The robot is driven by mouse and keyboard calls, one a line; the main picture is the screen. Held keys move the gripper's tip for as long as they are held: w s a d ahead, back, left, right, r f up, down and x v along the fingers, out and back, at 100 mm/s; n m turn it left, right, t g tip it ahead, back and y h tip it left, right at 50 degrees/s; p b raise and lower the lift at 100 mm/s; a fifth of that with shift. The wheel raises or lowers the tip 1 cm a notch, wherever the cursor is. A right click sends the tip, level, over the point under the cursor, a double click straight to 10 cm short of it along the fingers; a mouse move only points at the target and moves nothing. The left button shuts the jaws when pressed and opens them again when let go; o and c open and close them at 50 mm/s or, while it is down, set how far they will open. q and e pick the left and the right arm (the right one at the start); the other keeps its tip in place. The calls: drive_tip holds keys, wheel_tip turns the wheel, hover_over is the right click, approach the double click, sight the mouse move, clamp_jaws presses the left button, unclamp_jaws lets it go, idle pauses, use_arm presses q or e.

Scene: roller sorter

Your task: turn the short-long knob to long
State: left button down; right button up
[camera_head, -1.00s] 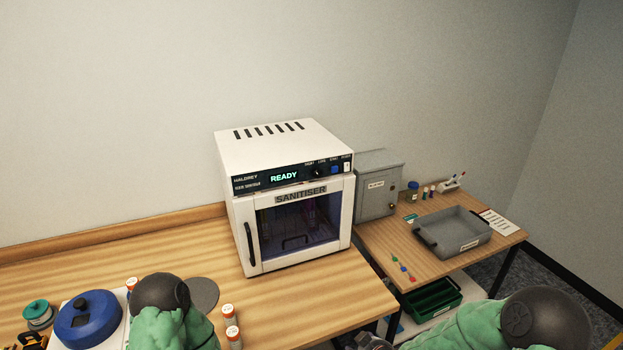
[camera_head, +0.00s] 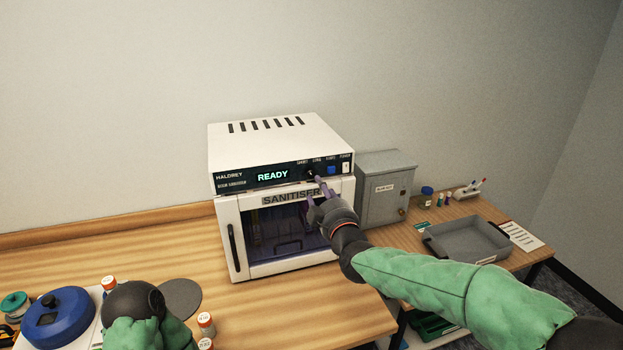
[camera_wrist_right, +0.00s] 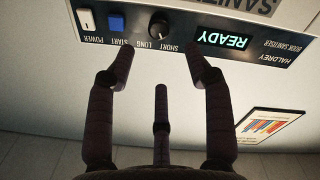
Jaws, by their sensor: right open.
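The sanitiser (camera_head: 280,140) is a white box on the wooden table, its display reading READY. The short-long knob (camera_wrist_right: 158,26) is a black round knob on its dark front panel, shown upside down in the right wrist view, with LONG at its left and SHORT at its right. I cannot clearly tell which word its mark points to. My right gripper (camera_wrist_right: 161,65) is open and empty, its fingertips in front of the panel on either side of the knob, apart from it. In the head view my right gripper (camera_head: 316,186) partly covers the knob area.
A blue start button (camera_wrist_right: 116,23) and a white power switch (camera_wrist_right: 86,20) sit beside the knob. A grey cabinet (camera_head: 385,188) stands right of the sanitiser, with a grey tray (camera_head: 432,246) farther right. Bare table lies left of the sanitiser.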

sight(312, 176)
drive_tip(key=b+x, duration=0.1)
drive_tip(key=x, duration=0.7)
drive_tip(key=shift+w+f, duration=0.15)
drive_tip(key=shift+w, duration=0.1)
clamp_jaws()
